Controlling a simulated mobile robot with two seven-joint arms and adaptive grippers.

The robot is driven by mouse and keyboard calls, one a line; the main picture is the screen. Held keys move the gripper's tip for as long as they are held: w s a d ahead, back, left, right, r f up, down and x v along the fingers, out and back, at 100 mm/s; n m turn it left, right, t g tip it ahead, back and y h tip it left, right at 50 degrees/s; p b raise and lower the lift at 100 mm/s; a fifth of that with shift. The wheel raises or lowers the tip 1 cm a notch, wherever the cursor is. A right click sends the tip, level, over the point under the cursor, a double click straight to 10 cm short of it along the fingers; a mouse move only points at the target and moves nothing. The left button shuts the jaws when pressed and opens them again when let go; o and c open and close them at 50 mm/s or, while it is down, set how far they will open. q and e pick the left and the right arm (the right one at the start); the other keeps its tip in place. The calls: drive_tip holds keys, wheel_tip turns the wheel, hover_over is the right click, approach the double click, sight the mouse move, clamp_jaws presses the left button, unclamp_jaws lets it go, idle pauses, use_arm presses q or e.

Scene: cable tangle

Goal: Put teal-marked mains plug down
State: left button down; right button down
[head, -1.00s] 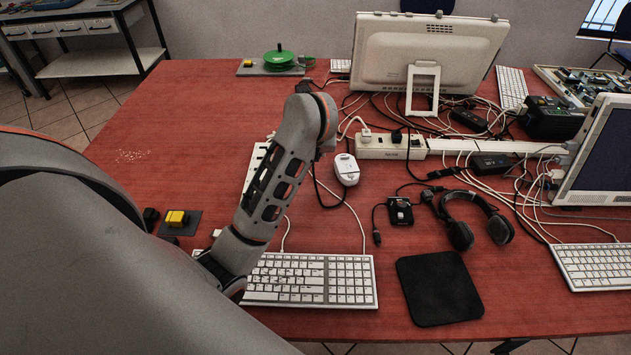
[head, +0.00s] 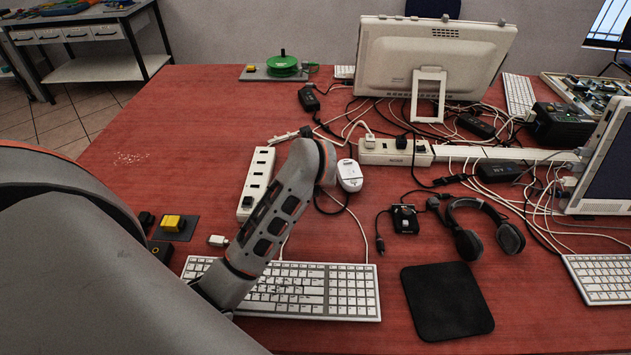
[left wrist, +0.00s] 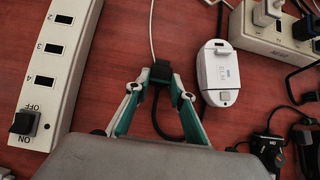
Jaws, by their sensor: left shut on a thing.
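My left gripper (left wrist: 161,84) shows in the left wrist view, its grey and teal fingers closed on a small black plug (left wrist: 160,73). A black cord runs from the plug down behind the gripper. The plug is over the red table between a white power strip (left wrist: 48,65) and a white oval device (left wrist: 218,73). I cannot tell whether it touches the table, and no teal mark on it can be told from the fingers. In the head view my left wrist hides the fingers and plug; a loop of black cord (head: 337,208) shows beside it. My right gripper is not in view.
In the head view, the power strip (head: 254,181) lies left of my wrist and a keyboard (head: 335,290) below it. A second power strip (head: 395,152), tangled cables and a headset (head: 485,228) lie to the right. The red table (head: 150,115) is mostly clear at the left.

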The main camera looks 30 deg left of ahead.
use_arm(q)
drive_tip(key=shift+f, duration=0.15)
drive_tip(key=c, duration=1.7)
unclamp_jaws()
drive_tip(key=shift+d+r, duration=0.1)
drive_tip(key=shift+r, duration=0.3)
drive_tip(key=p+v, duration=0.4)
drive_tip(key=v, duration=0.7)
drive_tip(key=shift+s+r, duration=0.15)
drive_tip(key=shift+s, duration=0.2)
